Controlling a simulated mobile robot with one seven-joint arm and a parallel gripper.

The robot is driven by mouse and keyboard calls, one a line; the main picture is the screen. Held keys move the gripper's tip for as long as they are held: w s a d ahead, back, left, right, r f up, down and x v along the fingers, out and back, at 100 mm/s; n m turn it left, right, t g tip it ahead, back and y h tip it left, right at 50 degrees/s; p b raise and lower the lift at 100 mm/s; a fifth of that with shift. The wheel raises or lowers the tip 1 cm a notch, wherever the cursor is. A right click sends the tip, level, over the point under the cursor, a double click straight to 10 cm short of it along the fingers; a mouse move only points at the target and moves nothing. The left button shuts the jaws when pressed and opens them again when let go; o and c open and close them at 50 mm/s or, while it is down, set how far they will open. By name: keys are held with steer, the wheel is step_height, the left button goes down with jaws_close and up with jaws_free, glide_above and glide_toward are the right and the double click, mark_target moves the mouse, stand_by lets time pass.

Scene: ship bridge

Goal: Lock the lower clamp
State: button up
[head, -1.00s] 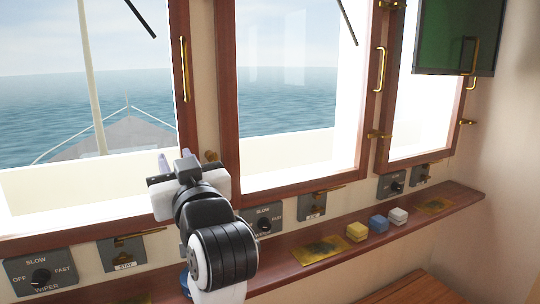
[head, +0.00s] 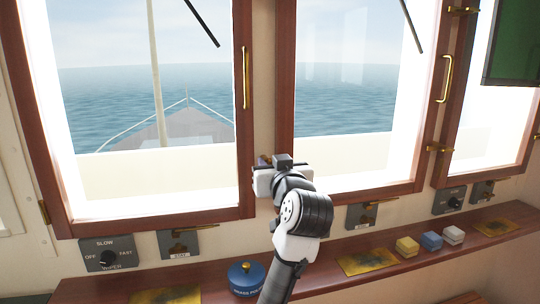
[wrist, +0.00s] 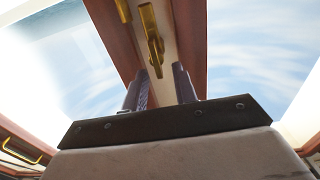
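In the wrist view a brass clamp (wrist: 152,45) is fixed to the post between two windows. It lies just beyond the fingertips of my gripper (wrist: 160,80), roughly in line with the gap between them. The two dark fingers stand apart, with no object visibly held. In the head view my gripper (head: 266,166) is raised at the low part of the post between the left and middle windows, and it hides most of that spot. Another brass clamp (head: 438,149) shows low on the post to the right.
A brass handle (head: 245,76) is on the left window frame. Wiper switches (head: 108,257) line the wall.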

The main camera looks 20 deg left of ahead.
steer(key=shift+x, duration=1.15)
jaws_close()
